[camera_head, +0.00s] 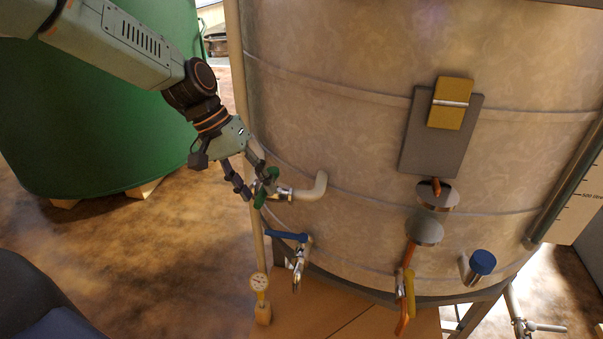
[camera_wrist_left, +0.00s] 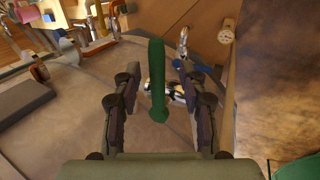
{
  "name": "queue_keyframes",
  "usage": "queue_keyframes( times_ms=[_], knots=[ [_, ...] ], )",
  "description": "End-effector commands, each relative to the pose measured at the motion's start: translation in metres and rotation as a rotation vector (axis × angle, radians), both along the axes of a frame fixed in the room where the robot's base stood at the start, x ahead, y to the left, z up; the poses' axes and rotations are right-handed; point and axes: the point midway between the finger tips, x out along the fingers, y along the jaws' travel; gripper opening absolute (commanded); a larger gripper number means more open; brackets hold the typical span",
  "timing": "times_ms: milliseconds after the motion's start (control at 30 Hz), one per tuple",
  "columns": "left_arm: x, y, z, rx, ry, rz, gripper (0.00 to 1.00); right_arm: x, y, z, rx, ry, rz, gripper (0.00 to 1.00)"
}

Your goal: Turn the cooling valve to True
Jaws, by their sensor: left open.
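A valve with a green handle (camera_head: 265,190) sits on a pipe at the left side of the big metal tank (camera_head: 340,120). No label shows on it. My left gripper (camera_head: 259,186) reaches down to it from the upper left. In the left wrist view the green handle (camera_wrist_left: 157,80) stands upright in the picture between the two open fingers (camera_wrist_left: 157,70). A gap shows on both sides of the handle, so the fingers seem not to press on it. My right gripper is not in view.
Below the green handle is a tap with a blue lever (camera_head: 286,237). A gauge (camera_head: 259,282) hangs on the upright pipe. A yellow-handled valve (camera_head: 409,293) and a blue cap (camera_head: 482,262) are farther right. A green tank (camera_head: 90,120) stands left; floor between is clear.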

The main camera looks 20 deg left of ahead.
Motion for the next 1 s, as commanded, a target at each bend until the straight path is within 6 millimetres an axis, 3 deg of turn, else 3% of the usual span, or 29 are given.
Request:
queue_keyframes(
  times_ms=[1000],
  knots=[
    [0.011,-0.012,-0.022,0.001,-0.004,0.001,0.42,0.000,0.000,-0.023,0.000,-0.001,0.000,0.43]
  ],
)
